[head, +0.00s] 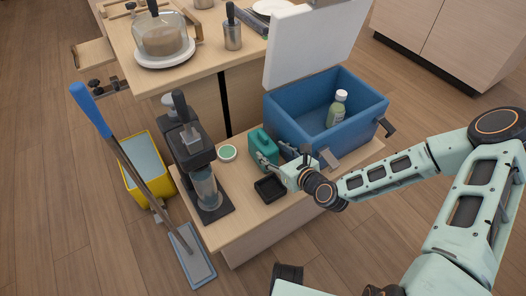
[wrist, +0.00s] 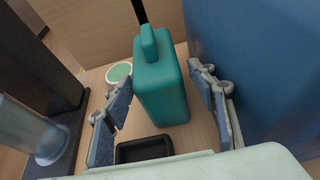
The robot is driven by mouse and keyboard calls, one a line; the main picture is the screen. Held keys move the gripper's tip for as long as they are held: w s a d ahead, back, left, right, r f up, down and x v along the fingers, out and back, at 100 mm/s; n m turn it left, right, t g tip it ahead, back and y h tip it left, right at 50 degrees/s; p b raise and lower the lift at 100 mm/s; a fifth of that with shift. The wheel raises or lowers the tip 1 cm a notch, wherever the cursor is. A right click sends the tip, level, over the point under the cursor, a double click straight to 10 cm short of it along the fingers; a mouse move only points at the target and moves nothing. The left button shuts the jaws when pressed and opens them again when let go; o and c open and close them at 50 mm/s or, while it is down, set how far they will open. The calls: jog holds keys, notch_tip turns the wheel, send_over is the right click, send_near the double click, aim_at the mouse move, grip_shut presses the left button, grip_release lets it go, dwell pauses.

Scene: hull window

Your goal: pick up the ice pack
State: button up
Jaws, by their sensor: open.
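The ice pack looks to be the teal upright block with a small raised top (head: 261,143). It stands on the low wooden bench, left of the blue cooler. In the wrist view the ice pack (wrist: 163,95) is upright in the middle. My gripper (head: 275,158) is open at its near side, and it also shows in the wrist view (wrist: 164,88). One finger appears on each side of the ice pack, with a visible gap to both. I cannot tell how far the fingers reach along it. The pack's lower near part is close to a black tray.
The blue cooler (head: 291,125), lid raised, holds a green bottle (head: 337,108) and stands close right of my gripper. A small black tray (head: 269,188) sits in front. A round green-topped dish (head: 227,153) and a dark press-like device (head: 196,160) are left.

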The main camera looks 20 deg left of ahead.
aim_at(263, 145)
jog(key=b+x, duration=0.1)
jog(key=x, duration=0.4)
jog(key=shift+s+f+b, duration=0.2)
jog(key=shift+b, duration=0.2)
jog(key=shift+w+a+f, duration=0.2)
jog(key=shift+w+a, duration=0.2)
jog(key=shift+a, duration=0.1)
jog(key=shift+r, duration=0.1)
jog(key=c, duration=1.4)
jog(key=shift+o, duration=0.2)
jog(key=shift+r, duration=0.1)
